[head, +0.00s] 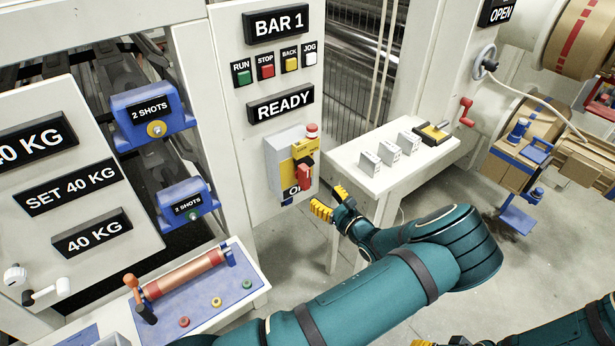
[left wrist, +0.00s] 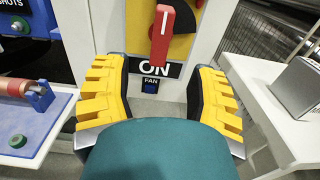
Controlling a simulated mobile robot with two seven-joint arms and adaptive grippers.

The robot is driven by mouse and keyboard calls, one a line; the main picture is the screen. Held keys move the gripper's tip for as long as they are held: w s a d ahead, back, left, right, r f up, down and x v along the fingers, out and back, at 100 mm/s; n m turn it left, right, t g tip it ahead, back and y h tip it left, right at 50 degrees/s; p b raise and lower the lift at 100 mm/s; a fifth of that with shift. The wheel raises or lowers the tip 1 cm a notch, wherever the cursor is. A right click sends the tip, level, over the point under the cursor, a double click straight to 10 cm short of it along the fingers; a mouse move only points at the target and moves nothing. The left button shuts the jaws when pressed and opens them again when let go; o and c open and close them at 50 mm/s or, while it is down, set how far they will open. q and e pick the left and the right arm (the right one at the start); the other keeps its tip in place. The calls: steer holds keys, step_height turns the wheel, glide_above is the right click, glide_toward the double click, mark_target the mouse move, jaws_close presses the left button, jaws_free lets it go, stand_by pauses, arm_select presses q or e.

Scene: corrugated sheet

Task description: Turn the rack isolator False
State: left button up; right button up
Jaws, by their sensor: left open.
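The rack isolator (head: 281,164) is a grey box with a yellow plate on the white BAR 1 panel. Its red handle (head: 304,176) also shows in the left wrist view (left wrist: 162,30), pointing roughly upright above an ON label (left wrist: 155,70). My left gripper (head: 331,201) is open and empty, just below and right of the isolator in the head view. In the left wrist view its yellow-padded fingers (left wrist: 157,95) are spread either side of the ON label, with the handle ahead between them, apart. My right gripper (head: 438,342) is mostly cut off at the bottom edge.
RUN, STOP, BACK and JOG buttons are above the isolator. A white table (head: 375,183) with small blocks stands right; a blue-topped bench (head: 206,296) with a copper roller stands left.

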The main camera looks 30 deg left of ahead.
mark_target(308, 181)
arm_select(q)
steer(key=x, duration=1)
steer(key=shift+w+a+b, duration=0.1)
steer(key=shift+a+b, duration=0.05)
steer(key=shift+b, duration=0.2)
steer(key=shift+c, duration=0.4)
jaws_close()
